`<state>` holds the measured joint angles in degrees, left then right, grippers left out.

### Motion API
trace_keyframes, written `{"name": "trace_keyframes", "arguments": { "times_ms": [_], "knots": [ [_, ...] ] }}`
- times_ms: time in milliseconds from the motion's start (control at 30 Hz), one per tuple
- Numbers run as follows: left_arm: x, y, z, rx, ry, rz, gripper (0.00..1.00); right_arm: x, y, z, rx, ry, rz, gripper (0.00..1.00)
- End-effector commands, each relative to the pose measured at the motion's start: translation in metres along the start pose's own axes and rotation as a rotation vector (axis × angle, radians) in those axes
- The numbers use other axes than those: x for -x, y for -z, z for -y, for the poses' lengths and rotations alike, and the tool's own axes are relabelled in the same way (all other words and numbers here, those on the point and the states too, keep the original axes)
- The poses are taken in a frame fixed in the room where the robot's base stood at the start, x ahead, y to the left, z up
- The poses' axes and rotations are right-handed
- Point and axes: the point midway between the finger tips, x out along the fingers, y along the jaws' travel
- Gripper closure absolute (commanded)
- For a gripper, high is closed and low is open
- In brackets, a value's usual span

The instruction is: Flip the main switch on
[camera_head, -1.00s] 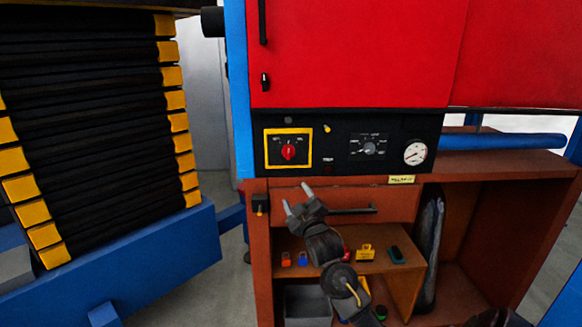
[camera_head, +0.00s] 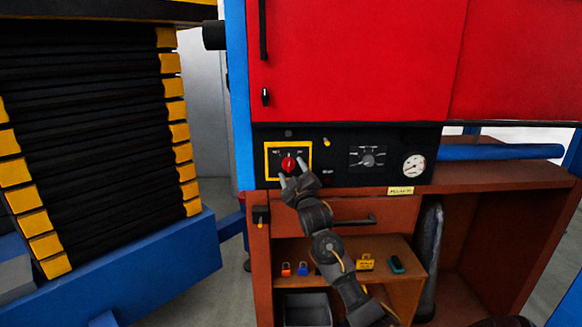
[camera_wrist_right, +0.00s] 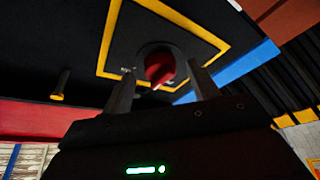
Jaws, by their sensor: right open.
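The main switch is a red rotary knob (camera_head: 288,163) inside a yellow square frame on the black control panel (camera_head: 335,172). The red knob also shows in the right wrist view (camera_wrist_right: 160,68), seen between the two fingers. My right gripper (camera_head: 293,174) is open, its fingertips just below and in front of the knob in the head view. In the right wrist view the fingers of the right gripper (camera_wrist_right: 163,85) stand apart on either side of the knob; I cannot tell whether they touch it. My left gripper is not in view.
A second dial (camera_head: 367,158) and a white round gauge (camera_head: 414,165) sit right of the switch. Below is a brown cabinet with a drawer handle (camera_head: 350,221) and shelves holding padlocks. A red cabinet door (camera_head: 350,60) is above. A black stack with yellow ends (camera_head: 90,130) stands left.

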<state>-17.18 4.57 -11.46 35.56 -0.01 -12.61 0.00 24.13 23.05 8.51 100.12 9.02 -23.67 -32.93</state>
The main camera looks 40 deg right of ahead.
Motion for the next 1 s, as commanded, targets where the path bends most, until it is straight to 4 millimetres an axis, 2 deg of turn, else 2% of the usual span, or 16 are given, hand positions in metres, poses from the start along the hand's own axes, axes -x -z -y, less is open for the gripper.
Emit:
{"name": "trace_keyframes", "arguments": {
  "times_ms": [167,467,800,1000],
  "knots": [
    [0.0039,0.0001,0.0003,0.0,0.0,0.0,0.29,-0.0123,0.0003,-0.0001,0.0,0.0,0.0,0.4],
    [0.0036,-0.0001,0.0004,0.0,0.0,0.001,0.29,-0.0133,-0.0001,0.0005,-0.001,0.0,0.0,0.41],
    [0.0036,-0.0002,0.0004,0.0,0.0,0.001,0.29,-0.0132,-0.0002,0.0005,-0.001,0.0,0.0,0.84],
    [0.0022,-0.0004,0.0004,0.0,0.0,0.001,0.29,-0.013,-0.0005,0.0016,-0.019,-0.006,0.0,0.84]
  ]
}}
